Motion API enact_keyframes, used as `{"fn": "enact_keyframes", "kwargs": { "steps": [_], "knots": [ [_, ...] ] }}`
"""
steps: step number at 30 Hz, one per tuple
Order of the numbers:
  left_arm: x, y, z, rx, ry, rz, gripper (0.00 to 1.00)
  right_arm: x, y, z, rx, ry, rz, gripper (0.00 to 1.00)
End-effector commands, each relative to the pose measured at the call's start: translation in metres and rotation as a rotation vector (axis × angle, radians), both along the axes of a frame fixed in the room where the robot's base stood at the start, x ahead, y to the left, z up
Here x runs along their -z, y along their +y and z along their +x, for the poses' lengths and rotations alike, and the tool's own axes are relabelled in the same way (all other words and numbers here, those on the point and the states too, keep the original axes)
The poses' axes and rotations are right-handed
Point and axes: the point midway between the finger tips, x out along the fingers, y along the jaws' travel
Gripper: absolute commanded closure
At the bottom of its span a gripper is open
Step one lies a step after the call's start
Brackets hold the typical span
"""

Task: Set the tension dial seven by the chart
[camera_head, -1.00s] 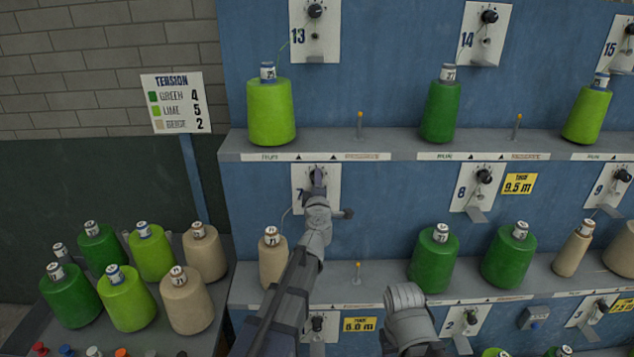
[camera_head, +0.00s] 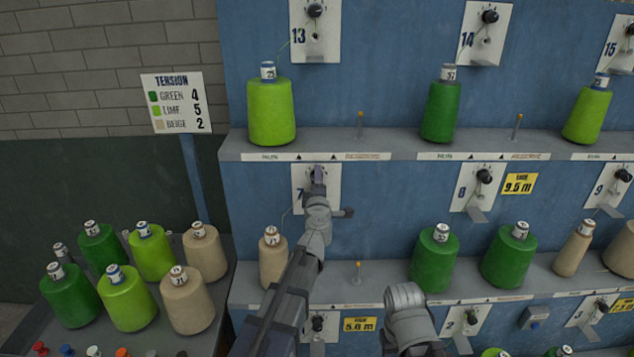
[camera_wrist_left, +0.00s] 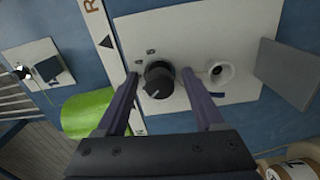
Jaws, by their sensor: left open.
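The tension chart (camera_head: 172,103) at the left reads green 4, lime 5, beige 2. Plate seven (camera_head: 330,180) is on the blue wall, partly hidden by my left gripper (camera_head: 317,178) in the head view. In the left wrist view the black dial (camera_wrist_left: 159,80) sits between the two fingers of my open left gripper (camera_wrist_left: 159,74), with visible space beside the fingers. A pale mark is on the dial; its setting is too small to read. A beige cone (camera_head: 272,262) stands on the shelf below plate seven. My right gripper is not shown, only part of that arm.
Plates 13 (camera_head: 315,30), 14 (camera_head: 484,35) and 8 (camera_head: 478,187) carry similar dials. A lime cone (camera_head: 271,112) stands on the upper shelf (camera_head: 232,147). Several cones crowd the table at lower left.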

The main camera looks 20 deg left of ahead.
Motion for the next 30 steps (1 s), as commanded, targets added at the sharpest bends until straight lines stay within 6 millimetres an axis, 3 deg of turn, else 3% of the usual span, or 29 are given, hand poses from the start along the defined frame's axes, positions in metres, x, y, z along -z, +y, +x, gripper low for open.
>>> {"fn": "enact_keyframes", "kwargs": {
  "steps": [8, 14, 22, 30],
  "knots": [
    [0.000, -0.001, -0.004, 0.001, 0.000, 0.000, 0.30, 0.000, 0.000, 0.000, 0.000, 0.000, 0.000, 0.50],
    [0.000, -0.006, -0.025, 0.001, 0.000, 0.000, 0.30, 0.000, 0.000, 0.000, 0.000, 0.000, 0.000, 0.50],
    [0.000, -0.019, -0.067, 0.001, 0.000, 0.000, 0.30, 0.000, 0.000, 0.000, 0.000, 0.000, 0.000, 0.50],
    [0.000, -0.022, -0.075, 0.000, 0.000, 0.000, 0.30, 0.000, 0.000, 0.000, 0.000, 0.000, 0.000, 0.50]
  ]
}}
